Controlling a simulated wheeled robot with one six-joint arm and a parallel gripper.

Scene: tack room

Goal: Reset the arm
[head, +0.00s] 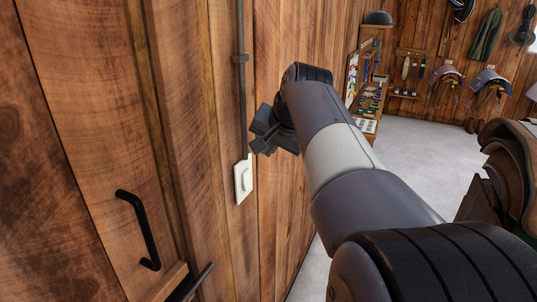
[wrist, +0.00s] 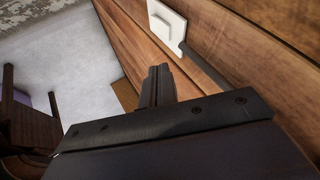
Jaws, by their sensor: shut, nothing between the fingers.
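My arm reaches out from the lower right in the head view. My gripper (head: 256,146) is at its end, close to the wooden wall and just right of a white wall switch (head: 243,179). In the wrist view my gripper (wrist: 159,72) is shut and empty. The switch (wrist: 167,20) shows at the top there, apart from the fingers.
A wooden door with a black handle (head: 139,230) stands at the left. A conduit (head: 241,80) runs up the wall above the switch. A saddle (head: 510,170) is at the right edge. Shelves (head: 369,106) stand farther back. The grey floor (head: 420,160) between is open.

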